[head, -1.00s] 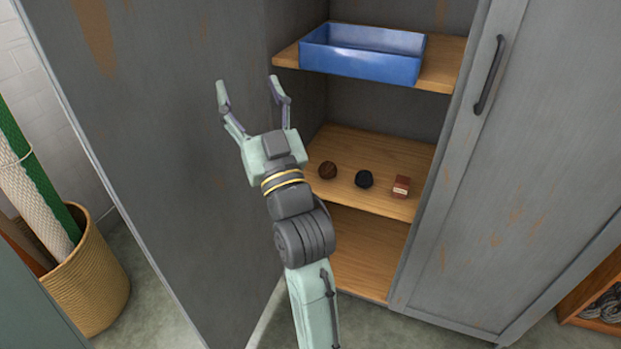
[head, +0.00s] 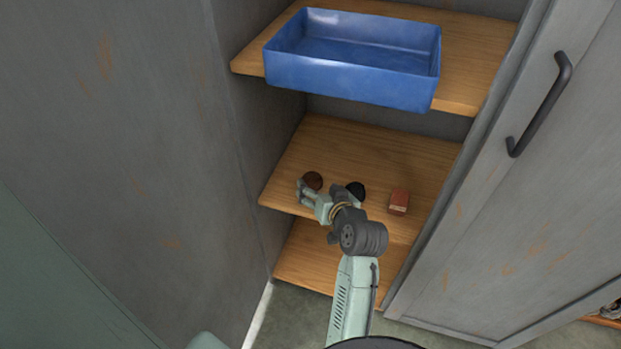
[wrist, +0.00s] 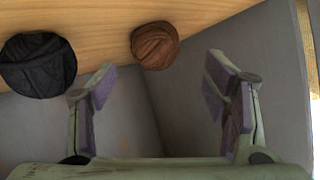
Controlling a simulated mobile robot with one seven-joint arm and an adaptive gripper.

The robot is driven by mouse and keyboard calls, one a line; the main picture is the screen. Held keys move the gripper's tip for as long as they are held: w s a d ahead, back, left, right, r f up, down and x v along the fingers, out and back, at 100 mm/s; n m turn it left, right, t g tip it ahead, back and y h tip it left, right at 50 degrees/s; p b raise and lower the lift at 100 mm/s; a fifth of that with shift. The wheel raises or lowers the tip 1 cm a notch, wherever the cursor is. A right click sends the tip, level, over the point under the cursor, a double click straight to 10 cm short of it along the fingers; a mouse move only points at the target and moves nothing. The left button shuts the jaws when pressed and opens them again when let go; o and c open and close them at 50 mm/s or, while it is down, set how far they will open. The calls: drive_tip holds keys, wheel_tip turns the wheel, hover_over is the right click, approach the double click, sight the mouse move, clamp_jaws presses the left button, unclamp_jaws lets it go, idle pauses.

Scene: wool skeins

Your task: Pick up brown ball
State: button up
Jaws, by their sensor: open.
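The brown ball (head: 312,179) rests on the middle wooden shelf of the cabinet, at its left part. In the wrist view the brown ball (wrist: 155,45) lies beyond the fingertips, between their lines and nearer the left finger's side. My gripper (head: 328,192) is open and empty at the shelf's front, just before the brown and black balls. In the wrist view the two fingers of my gripper (wrist: 160,85) stand wide apart with nothing between the pads. The ball's lower part is partly hidden by a finger in the head view.
A black ball (head: 356,188) sits right of the brown one; it shows at left in the wrist view (wrist: 38,65), near a finger. A small red-brown box (head: 398,203) stands further right. A blue bin (head: 350,82) is on the shelf above. Cabinet walls bound both sides.

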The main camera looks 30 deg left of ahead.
sight(315, 183)
drive_tip(key=p+x, duration=0.1)
drive_tip(key=x, duration=0.6)
drive_tip(key=shift+w+d+f, duration=0.1)
drive_tip(key=shift+w+f, duration=0.05)
drive_tip(key=shift+w, duration=0.05)
drive_tip(key=shift+c, duration=0.4)
drive_tip(key=c, duration=1.1)
drive_tip(key=shift+o, duration=0.2)
